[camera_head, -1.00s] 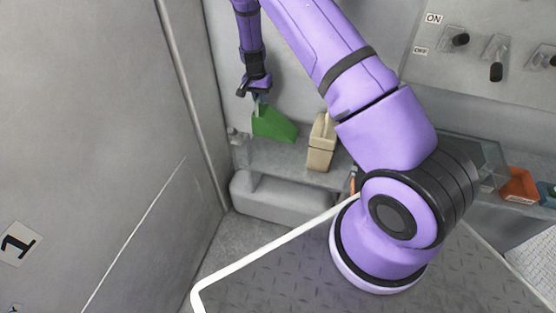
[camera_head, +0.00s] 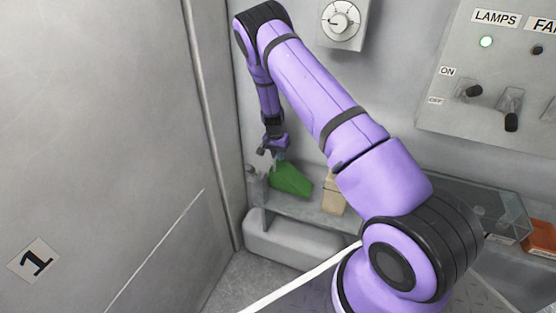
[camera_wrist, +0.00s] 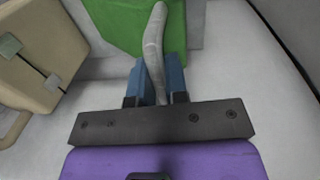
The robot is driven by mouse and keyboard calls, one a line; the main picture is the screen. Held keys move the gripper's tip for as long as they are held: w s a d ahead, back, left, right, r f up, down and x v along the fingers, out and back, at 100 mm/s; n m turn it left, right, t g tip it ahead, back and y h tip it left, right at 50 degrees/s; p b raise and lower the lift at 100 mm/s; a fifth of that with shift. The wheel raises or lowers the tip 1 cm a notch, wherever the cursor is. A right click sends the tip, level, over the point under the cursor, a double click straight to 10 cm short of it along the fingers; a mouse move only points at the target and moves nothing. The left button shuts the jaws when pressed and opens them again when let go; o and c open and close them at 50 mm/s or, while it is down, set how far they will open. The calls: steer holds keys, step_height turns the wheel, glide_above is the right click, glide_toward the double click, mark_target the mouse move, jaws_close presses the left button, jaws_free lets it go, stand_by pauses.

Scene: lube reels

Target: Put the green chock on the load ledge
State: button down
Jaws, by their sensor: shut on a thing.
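The green chock (camera_head: 292,180) is a wedge in the head view, at the left end of a grey ledge (camera_head: 302,211) on the back wall. My gripper (camera_head: 277,158) is above it, pointing down. In the wrist view the blue fingers of my gripper (camera_wrist: 161,82) are closed around a curved grey handle at the green chock (camera_wrist: 120,22). The chock is at or just above the ledge surface; I cannot tell whether it touches. Its top edge is cut off in the wrist view.
A beige canister (camera_head: 333,194) stands on the ledge just right of the chock, and also shows in the wrist view (camera_wrist: 40,65). A small grey fitting (camera_head: 256,182) is at the left. A glass-sided case (camera_head: 480,208) and a switch panel (camera_head: 495,95) are to the right.

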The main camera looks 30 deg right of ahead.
step_height(320, 180, down, 2)
steer(key=shift+f, duration=0.1)
steer(key=c, duration=1.1)
jaws_free()
steer(key=s+a+r+n+t+y, duration=0.1)
steer(key=a+r, duration=0.1)
steer(key=r, duration=1.2)
steer(key=s+a+r+n, duration=0.1)
steer(key=s+a+r, duration=0.15)
steer(key=r, duration=1.25)
steer(key=s+a+r+n+t, duration=0.1)
steer(key=s+a+r, duration=0.1)
steer(key=s+r, duration=0.45)
steer(key=s+a+r+n+t, duration=0.15)
steer(key=s+r, duration=0.25)
steer(key=r, duration=0.5)
steer(key=s+a+r+n+t, duration=0.1)
steer(key=s+r+n, duration=0.1)
steer(key=s, duration=0.7)
steer(key=s+a+r+n, duration=0.2)
steer(key=s+r, duration=0.2)
steer(key=s, duration=0.5)
steer(key=s+a+r+n+t, duration=0.1)
steer(key=s+a+r+n, duration=0.1)
steer(key=s, duration=0.8)
steer(key=shift+a+r+t, duration=0.25)
steer(key=shift+r+t, duration=0.1)
steer(key=shift+r, duration=0.15)
